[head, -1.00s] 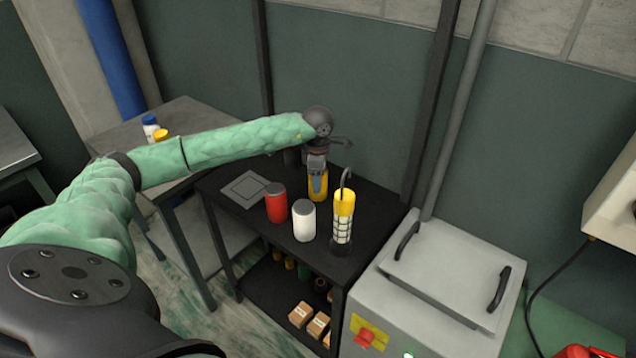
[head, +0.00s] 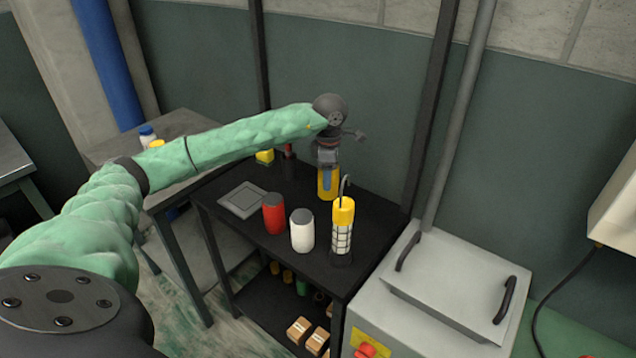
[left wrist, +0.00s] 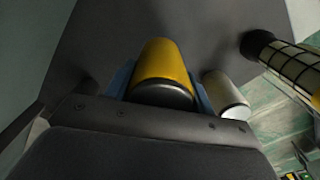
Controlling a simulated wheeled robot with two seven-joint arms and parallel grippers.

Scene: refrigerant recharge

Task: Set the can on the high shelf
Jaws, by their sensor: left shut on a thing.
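A yellow can (head: 328,184) with a dark end is held in my left gripper (head: 327,170) over the back part of the black shelf unit's top (head: 370,215). In the left wrist view the can (left wrist: 163,65) sits between the two blue fingers, which are shut on it. I cannot tell whether its base touches the top. A red can (head: 273,214) and a white can (head: 302,230) stand upright in front of it. The white one seems to show beside the fingers in the left wrist view (left wrist: 226,95). My right gripper is not in view.
A yellow caged lamp (head: 343,225) with a hook stands close to the held can. A grey flat plate (head: 242,199) lies at left, and a yellow block (head: 265,156) at the back. Small boxes (head: 300,331) sit on the lower shelf. A grey machine (head: 450,285) adjoins at right.

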